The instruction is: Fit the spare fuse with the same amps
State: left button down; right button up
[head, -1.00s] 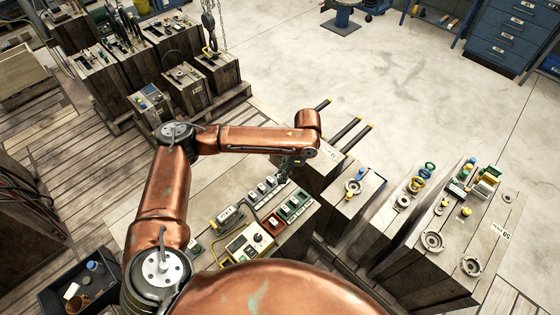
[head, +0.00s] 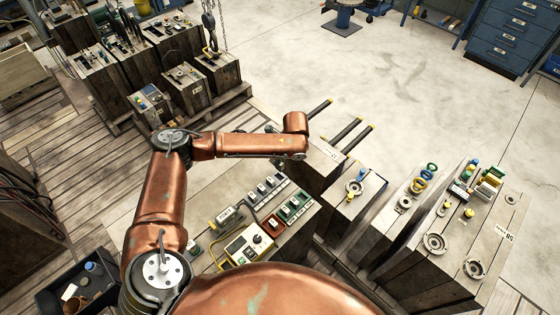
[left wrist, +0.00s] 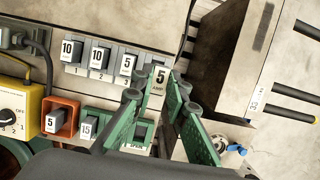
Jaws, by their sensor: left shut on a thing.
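My left gripper (left wrist: 155,90) has green fingers and is shut on a fuse (left wrist: 159,77) marked 5, with small unreadable print below. This fuse is in line with the right end of a grey fuse row (left wrist: 100,72); I cannot tell whether it is seated or just above. Beside it are a 10-amp fuse (left wrist: 72,50) at 1, another 10 (left wrist: 100,56) at 2 and a 5 (left wrist: 128,65) at 3. An orange holder (left wrist: 62,103) has a fuse marked 5. A green holder (left wrist: 104,118) has a 15; fingers hide its rest. The head view hides my gripper behind my arm.
A yellow tester (head: 248,243) with a dial stands beside the holders on the wooden block's top. Black bars with yellow ends (head: 340,135) stick out beyond it. More blocks with rings and knobs (head: 355,190) stand to the right. A dark bin (head: 85,285) is at lower left.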

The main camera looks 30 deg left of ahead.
aim_at(280, 168)
pick_arm(q)
jog(key=shift+f+b, duration=2.2)
jog(key=shift+b, duration=0.35)
jog(key=shift+f, duration=0.1)
jog(key=shift+f+p, duration=0.35)
jog(key=shift+p, duration=0.05)
jog(key=shift+p, duration=0.4)
jog(key=shift+p, duration=0.35)
